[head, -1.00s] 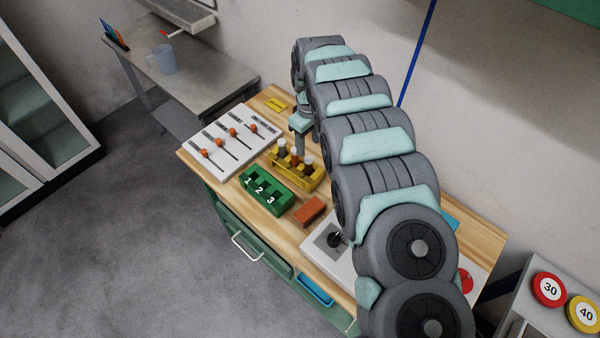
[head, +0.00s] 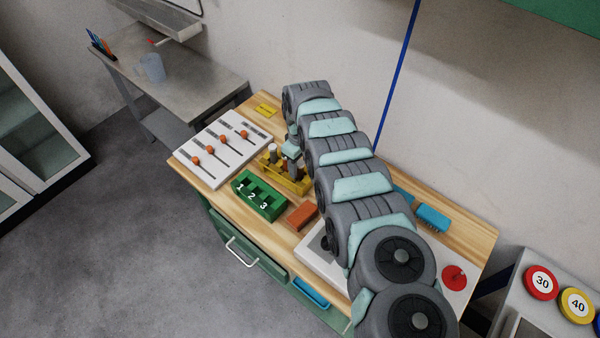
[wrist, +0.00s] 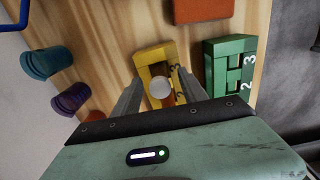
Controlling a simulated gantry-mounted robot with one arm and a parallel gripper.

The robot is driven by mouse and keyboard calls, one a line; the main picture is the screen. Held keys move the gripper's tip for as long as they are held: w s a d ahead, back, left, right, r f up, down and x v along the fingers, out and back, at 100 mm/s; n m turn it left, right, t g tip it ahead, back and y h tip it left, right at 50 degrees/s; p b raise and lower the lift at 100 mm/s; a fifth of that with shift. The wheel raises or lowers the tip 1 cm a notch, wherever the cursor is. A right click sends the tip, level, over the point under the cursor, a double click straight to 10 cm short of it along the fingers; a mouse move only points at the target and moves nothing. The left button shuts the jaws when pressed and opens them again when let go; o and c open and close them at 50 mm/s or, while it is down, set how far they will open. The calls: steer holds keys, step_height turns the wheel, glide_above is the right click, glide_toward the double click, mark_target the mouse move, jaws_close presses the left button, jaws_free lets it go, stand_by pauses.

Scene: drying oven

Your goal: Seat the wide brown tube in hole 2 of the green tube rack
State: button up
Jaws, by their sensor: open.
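The green tube rack (head: 260,196) stands on the wooden bench with its numbered holes 1, 2 and 3 empty; part of it shows at the right in the wrist view (wrist: 229,62). The yellow rack (head: 297,186) stands just behind it and holds tubes; one tube (head: 272,154) shows left of my gripper. My gripper (head: 292,164) is over the yellow rack. In the wrist view my open gripper (wrist: 158,80) has its fingers on either side of a pale round tube top (wrist: 159,88). The brown tube cannot be clearly told apart; my gripper hides part of the rack.
A red-brown block (head: 302,216) lies right of the green rack. A white slider panel (head: 220,148) with orange knobs is at the left. Blue (wrist: 46,62) and purple (wrist: 71,98) round objects stand left in the wrist view. A blue brush (head: 432,218) lies behind my arm.

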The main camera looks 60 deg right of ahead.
mark_target(300, 174)
steer(key=shift+f+b, duration=0.35)
steer(key=shift+f, duration=0.9)
steer(key=shift+r, duration=0.1)
steer(key=shift+c, duration=0.5)
jaws_close()
